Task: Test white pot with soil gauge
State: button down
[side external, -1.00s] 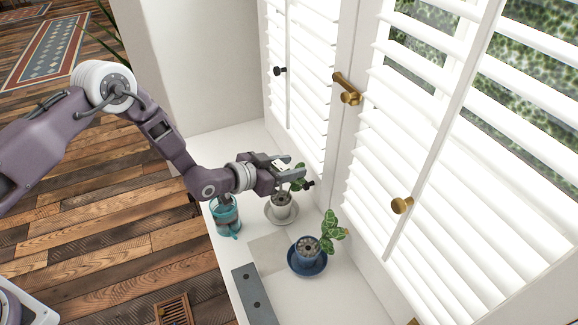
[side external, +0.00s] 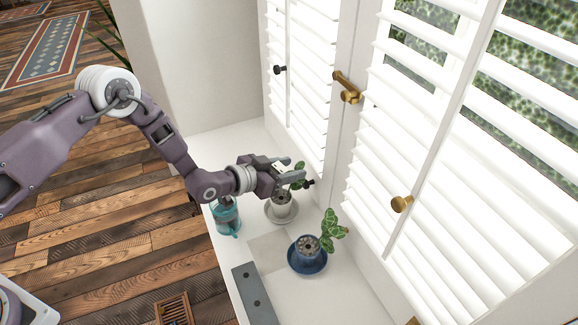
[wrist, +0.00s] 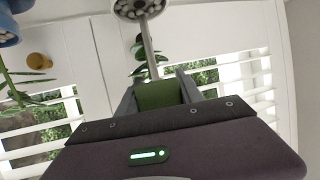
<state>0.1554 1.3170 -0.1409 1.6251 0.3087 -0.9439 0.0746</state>
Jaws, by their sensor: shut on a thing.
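My gripper (side external: 298,177) is above the white pot (side external: 283,212) on the sill and shut on the soil gauge (wrist: 158,95). In the wrist view the gauge's green body sits between my fingers, and its thin metal probe runs to the pebbly soil of the white pot (wrist: 127,14). The probe's tip overlaps the soil; I cannot tell how deep it is. The white pot stands upright on a pale saucer, its leafy plant partly hidden behind my fingers in the side view.
A blue pot (side external: 307,246) with a variegated plant stands on a blue saucer nearer the camera. A teal glass vessel (side external: 228,217) is to the left. A grey strip with dark holes (side external: 254,294) lies at the front. White shutters (side external: 310,100) with brass knobs stand close behind the pots.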

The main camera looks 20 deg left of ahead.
jog(key=shift+f, duration=1.9)
jog(key=c, duration=0.7)
grip_release()
jog(key=v, duration=0.7)
notch_tip(320, 180, up, 9)
dwell(0.5)
